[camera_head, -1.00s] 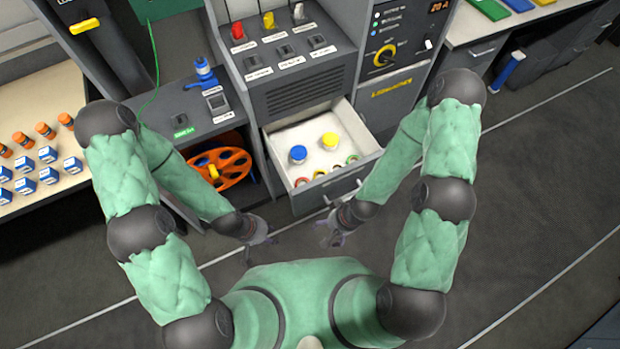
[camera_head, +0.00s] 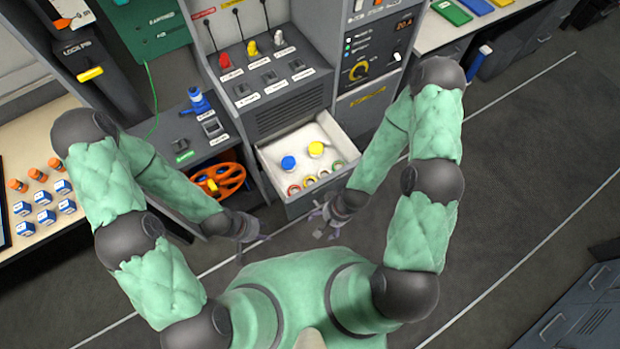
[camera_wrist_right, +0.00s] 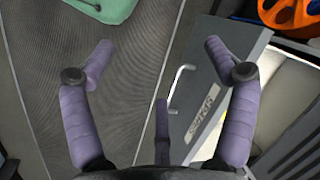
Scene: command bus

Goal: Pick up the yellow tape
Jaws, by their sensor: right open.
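The open drawer (camera_head: 318,195) has a white interior. A yellow round item (camera_head: 316,149) and a blue one (camera_head: 288,163) stand in it. Several small coloured rolls line its front side, including a yellowish one (camera_head: 338,165). I cannot tell which yellow item is the tape. My left gripper (camera_head: 255,246) is apart from the drawer, low on its left, fingers spread and empty. My right gripper (camera_head: 325,226) is just in front of the drawer, open and empty. In the right wrist view its purple fingers (camera_wrist_right: 158,65) are spread over the floor and drawer front (camera_wrist_right: 198,88).
An orange reel (camera_head: 228,178) sits in a shelf left of the drawer. The console (camera_head: 285,95) with switches rises behind it. A table (camera_head: 75,225) with orange and blue items is at the left. Dark floor (camera_head: 480,220) is free at the right.

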